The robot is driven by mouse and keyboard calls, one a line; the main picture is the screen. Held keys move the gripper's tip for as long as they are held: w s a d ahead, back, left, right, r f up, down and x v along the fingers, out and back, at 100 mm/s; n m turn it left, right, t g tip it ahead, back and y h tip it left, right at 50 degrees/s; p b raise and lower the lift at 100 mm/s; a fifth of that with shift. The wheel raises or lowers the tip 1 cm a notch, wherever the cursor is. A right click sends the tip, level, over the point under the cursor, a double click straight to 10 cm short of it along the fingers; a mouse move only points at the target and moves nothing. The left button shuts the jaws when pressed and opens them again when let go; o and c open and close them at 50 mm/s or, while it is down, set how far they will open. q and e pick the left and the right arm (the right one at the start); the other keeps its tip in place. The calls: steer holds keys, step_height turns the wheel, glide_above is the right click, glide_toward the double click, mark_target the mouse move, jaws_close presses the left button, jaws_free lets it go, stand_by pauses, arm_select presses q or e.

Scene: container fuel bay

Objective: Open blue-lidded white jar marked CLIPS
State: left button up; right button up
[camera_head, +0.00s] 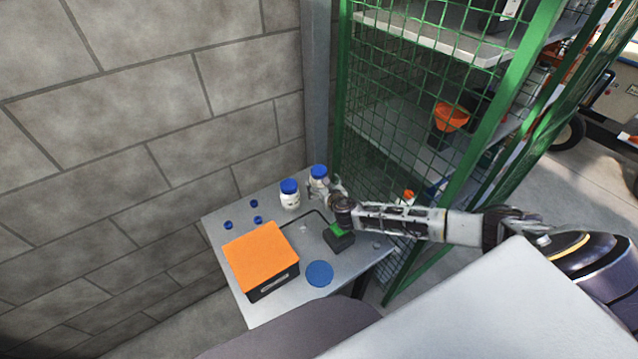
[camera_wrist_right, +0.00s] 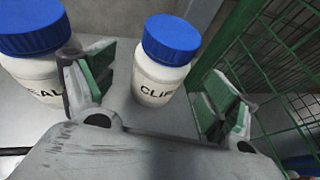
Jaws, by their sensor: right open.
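The white jar marked CLIPS (camera_wrist_right: 158,85) has its blue lid (camera_wrist_right: 172,38) on and stands upright on the table. In the right wrist view it is between the fingers of my right gripper (camera_wrist_right: 160,95), which is open and apart from it. In the head view the CLIPS jar (camera_head: 318,178) is the right one of two jars at the back of the table, with my right gripper (camera_head: 330,190) just in front, partly covering it. My left gripper is not in view.
A second blue-lidded white jar (camera_head: 289,195) stands close at left. The table (camera_head: 215,228) also holds blue caps (camera_head: 254,203), an orange-topped box (camera_head: 262,255), a blue disc (camera_head: 319,273) and a black device with a green top (camera_head: 338,236). A green mesh cage (camera_head: 400,130) rises at right.

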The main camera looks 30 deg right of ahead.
mark_target(319, 170)
stand_by(0.3)
steer(key=shift+x, duration=2.6)
steer(key=shift+s+f, duration=0.1)
steer(key=shift+f, duration=0.05)
steer(key=c, duration=1.2)
steer(key=shift+d, duration=0.1)
steer(key=shift+c, duration=0.2)
steer(key=shift+r+p, duration=0.6)
steer(key=shift+r, duration=4.5)
